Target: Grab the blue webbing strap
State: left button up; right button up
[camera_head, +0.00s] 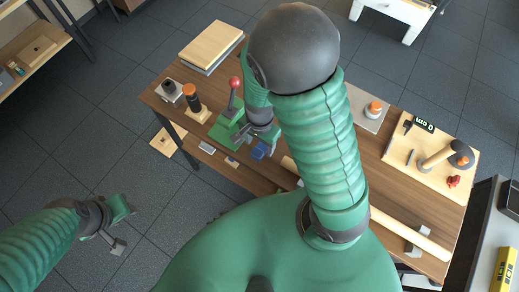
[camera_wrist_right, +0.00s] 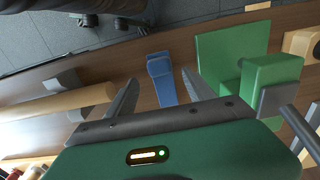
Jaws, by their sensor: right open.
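The blue webbing strap (camera_wrist_right: 162,80) is a short folded blue piece on the brown wooden table in the right wrist view. It also shows in the head view (camera_head: 258,151), near the table's front edge. My right gripper (camera_head: 264,136) is open and empty. In the wrist view its two dark fingers stand apart, with the strap between and just beyond their tips; I cannot tell the exact height above it. My left gripper (camera_head: 104,240) hangs over the floor at left, away from the table, its fingers apart and empty.
A green block fixture with a red-knobbed lever (camera_head: 233,100) stands close to the strap. A pale wooden rod (camera_wrist_right: 60,104) lies on the other side in the wrist view. A board with a hammer (camera_head: 444,155) is at right. My right arm hides the table's middle.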

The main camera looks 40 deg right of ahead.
aim_at(259, 146)
notch_tip(259, 146, down, 3)
jog(key=shift+w+f+b, duration=0.1)
jog(key=shift+b, duration=0.2)
jog(key=shift+w+d+f, duration=0.1)
jog(key=shift+w+d, duration=0.05)
jog(key=shift+w, duration=0.05)
jog(key=shift+s, duration=0.15)
jog(key=c, duration=0.5)
grip_shut()
